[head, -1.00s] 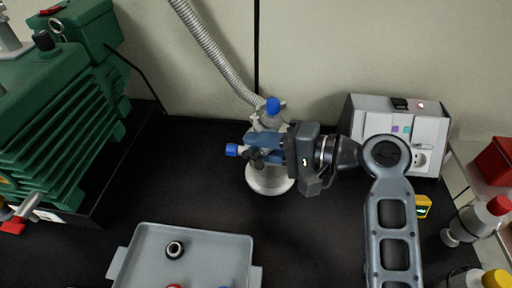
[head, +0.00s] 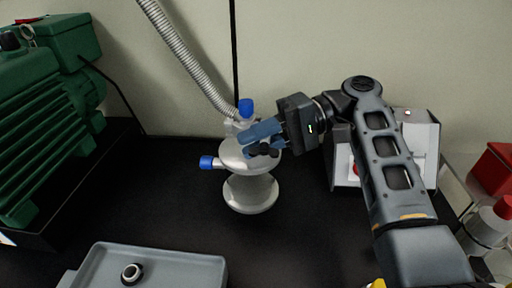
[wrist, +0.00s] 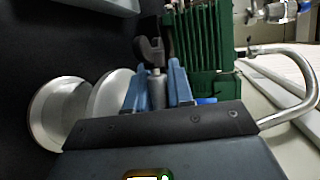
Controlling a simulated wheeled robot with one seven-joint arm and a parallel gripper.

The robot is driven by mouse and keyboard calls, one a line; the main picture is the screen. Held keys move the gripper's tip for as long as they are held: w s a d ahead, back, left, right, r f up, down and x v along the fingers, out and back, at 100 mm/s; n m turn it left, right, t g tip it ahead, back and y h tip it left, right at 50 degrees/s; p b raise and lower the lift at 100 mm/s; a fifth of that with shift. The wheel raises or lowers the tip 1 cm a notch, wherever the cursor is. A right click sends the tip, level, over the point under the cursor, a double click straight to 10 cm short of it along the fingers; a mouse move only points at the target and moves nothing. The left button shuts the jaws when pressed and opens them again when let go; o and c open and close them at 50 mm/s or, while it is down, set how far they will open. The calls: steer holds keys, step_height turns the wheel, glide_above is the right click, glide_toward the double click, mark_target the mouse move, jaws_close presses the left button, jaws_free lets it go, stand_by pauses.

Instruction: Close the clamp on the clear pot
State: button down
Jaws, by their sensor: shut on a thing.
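The clear pot (head: 250,193) looks pale grey and spool-shaped, standing upright on the black bench in the head view. Above it is a pale round flange (head: 228,152), with a blue-capped side port. My gripper (head: 262,138) reaches in from the right, its blue fingers angled down and left at the flange. In the wrist view the fingers stand around a grey clamp screw (wrist: 157,90) topped by a dark wing nut (wrist: 150,50). The gripper is shut on this clamp part. The clamp's band is mostly hidden by the fingers, so I cannot tell how it sits.
A ribbed hose (head: 185,55) runs down to the blue-capped valve (head: 245,107) behind the pot. A green pump (head: 45,130) stands left, a grey tray (head: 190,268) in front. A white control box (head: 425,140) is behind my arm. Bottles stand at right.

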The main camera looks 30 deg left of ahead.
steer(key=shift+w, duration=0.1)
stand_by(0.4)
steer(key=c, duration=1.1)
jaws_free()
steer(key=b+v, duration=0.1)
steer(key=v, duration=0.6)
steer(key=shift+w+d, duration=0.2)
steer(key=shift+w, duration=0.15)
